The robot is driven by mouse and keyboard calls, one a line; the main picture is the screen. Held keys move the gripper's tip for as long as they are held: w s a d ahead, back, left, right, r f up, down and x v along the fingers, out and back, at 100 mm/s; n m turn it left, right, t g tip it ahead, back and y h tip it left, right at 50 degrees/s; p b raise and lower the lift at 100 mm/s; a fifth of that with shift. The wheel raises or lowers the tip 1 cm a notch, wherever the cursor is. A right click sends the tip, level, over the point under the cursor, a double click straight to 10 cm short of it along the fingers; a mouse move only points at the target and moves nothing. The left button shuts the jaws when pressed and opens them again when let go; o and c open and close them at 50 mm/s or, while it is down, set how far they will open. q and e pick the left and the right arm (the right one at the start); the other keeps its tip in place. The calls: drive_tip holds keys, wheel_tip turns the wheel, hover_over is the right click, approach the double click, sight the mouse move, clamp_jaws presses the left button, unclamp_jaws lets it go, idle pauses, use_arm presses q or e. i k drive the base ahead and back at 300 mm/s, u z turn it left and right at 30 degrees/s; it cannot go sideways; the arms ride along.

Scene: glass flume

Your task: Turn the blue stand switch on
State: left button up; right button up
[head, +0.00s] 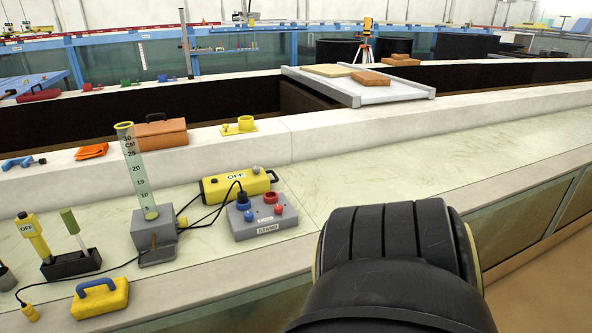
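A grey box (263,230) with a plate reading STAND sits on the pale ledge, left of the middle in the head view. On its left half are a blue socket with a black plug in it (243,200) and a small blue knob (249,215). On its right half are a red socket (270,197) and a small red knob (278,209). The box looks upright and uncovered. The switch positions are too small to tell. Neither of my grippers is in view.
Beside the box stand a yellow case reading OFF (222,188) and a tall clear scale tube on a grey base (157,247). Black cables run between them. A yellow block with a blue handle (100,299) lies in front. The ledge to the right (400,170) is clear.

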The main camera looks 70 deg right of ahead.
sight(249, 216)
drive_tip(key=k, duration=0.15)
drive_tip(key=z, duration=1.15)
